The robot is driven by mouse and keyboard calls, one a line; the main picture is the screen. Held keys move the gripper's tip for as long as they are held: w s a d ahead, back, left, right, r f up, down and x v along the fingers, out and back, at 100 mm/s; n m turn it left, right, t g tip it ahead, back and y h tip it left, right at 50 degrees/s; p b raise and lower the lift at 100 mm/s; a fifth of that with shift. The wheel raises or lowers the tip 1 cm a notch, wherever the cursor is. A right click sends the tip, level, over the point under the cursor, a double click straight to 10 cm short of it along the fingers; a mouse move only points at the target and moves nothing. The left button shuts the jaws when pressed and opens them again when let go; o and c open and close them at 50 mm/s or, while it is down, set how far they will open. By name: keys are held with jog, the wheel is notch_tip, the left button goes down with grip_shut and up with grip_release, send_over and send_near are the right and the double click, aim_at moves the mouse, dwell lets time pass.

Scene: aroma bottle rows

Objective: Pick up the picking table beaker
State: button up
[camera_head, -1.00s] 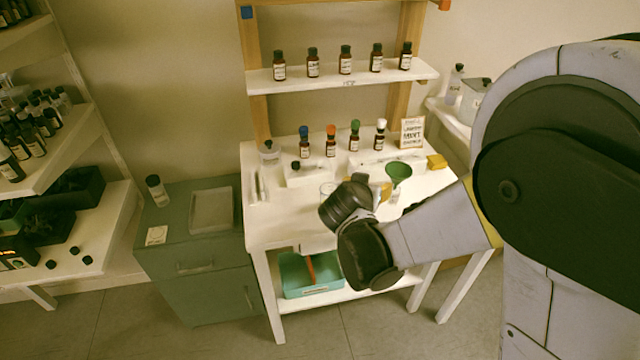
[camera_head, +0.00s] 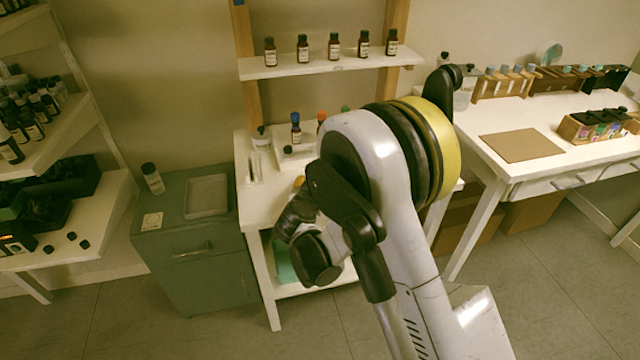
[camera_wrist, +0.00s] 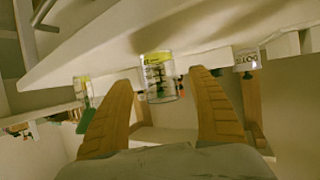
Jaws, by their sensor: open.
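The beaker (camera_wrist: 157,76) is a clear glass with yellow and dark markings. In the wrist view it stands on the white picking table (camera_wrist: 100,60), which looks upside down there. My gripper (camera_wrist: 159,84) is open, its two tan fingers on either side of the beaker in the picture. The beaker appears just beyond the fingertips; I cannot tell whether they touch it. In the head view my arm hides the beaker and the fingers.
A blue-capped bottle (camera_head: 296,128) stands at the table's back. A shelf (camera_head: 330,62) with several brown bottles hangs above. A green cabinet (camera_head: 190,230) stands left.

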jog(key=b+x, duration=0.1)
jog(key=x, duration=0.3)
jog(key=shift+s+f+b, duration=0.1)
jog(key=shift+f+b, duration=0.05)
jog(key=shift+b, duration=0.15)
jog(key=c, duration=1.3)
